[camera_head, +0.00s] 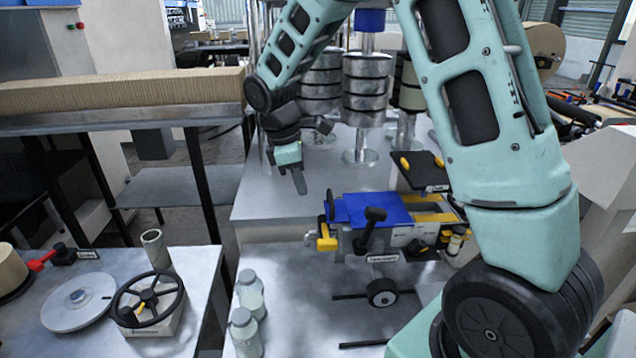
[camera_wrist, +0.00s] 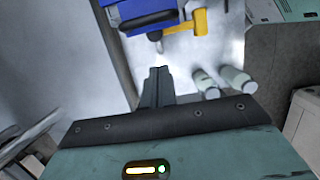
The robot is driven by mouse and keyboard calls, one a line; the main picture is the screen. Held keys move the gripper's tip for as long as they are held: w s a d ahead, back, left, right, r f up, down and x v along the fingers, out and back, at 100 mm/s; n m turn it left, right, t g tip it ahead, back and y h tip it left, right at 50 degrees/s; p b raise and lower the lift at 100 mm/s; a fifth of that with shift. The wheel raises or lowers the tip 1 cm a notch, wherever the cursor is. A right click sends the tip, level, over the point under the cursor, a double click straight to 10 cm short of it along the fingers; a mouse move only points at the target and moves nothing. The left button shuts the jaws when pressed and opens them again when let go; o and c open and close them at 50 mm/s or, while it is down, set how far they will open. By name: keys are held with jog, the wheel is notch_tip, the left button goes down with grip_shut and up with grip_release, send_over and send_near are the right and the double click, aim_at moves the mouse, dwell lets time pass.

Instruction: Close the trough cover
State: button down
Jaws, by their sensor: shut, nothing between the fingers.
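A small machine on the metal bench carries a blue plate (camera_head: 376,210) with yellow parts beside and below it. A dark plate (camera_head: 424,172) with yellow knobs sits just behind it to the right. I cannot tell for sure which of these is the trough cover. A black-knobbed lever (camera_head: 372,222) stands in front of the blue plate. In the wrist view the blue part (camera_wrist: 128,10) and a yellow handle (camera_wrist: 188,42) show at the top. My gripper (camera_head: 299,182) is shut and empty, pointing down, left of and apart from the blue plate. Its closed fingers (camera_wrist: 157,88) show in the wrist view.
Two pale jars (camera_head: 247,310) stand on the bench front left, also in the wrist view (camera_wrist: 222,82). A black handwheel (camera_head: 148,298) sits on the left table. Stacked metal rollers (camera_head: 366,90) stand behind. Bare bench top (camera_head: 275,190) lies around my gripper.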

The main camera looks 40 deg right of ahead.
jog(key=shift+s+d+f+p, duration=0.3)
jog(key=shift+s+d, duration=0.1)
jog(key=shift+d, duration=0.2)
jog(key=shift+s+d+f+p, duration=0.25)
jog(key=shift+s+d, duration=0.15)
jog(key=shift+d, duration=0.15)
jog(key=shift+s+d+f+p, duration=0.3)
jog(key=shift+s+d, duration=0.1)
jog(key=shift+d, duration=0.2)
jog(key=p, duration=0.2)
send_over(358, 209)
jog(key=s+d, duration=0.2)
jog(key=d, duration=0.1)
jog(key=shift+a+r, duration=0.1)
jog(key=shift+s+d, duration=0.25)
jog(key=shift+d, duration=0.05)
jog(key=w+a, duration=0.1)
jog(key=w+a+r+p, duration=0.1)
jog(key=a, duration=0.1)
jog(key=shift+w+a, duration=0.2)
jog(key=b+v, duration=0.2)
jog(key=v, duration=0.7)
jog(key=shift+w+a+r, duration=0.15)
jog(key=shift+a+r, duration=0.05)
jog(key=shift+r, duration=0.1)
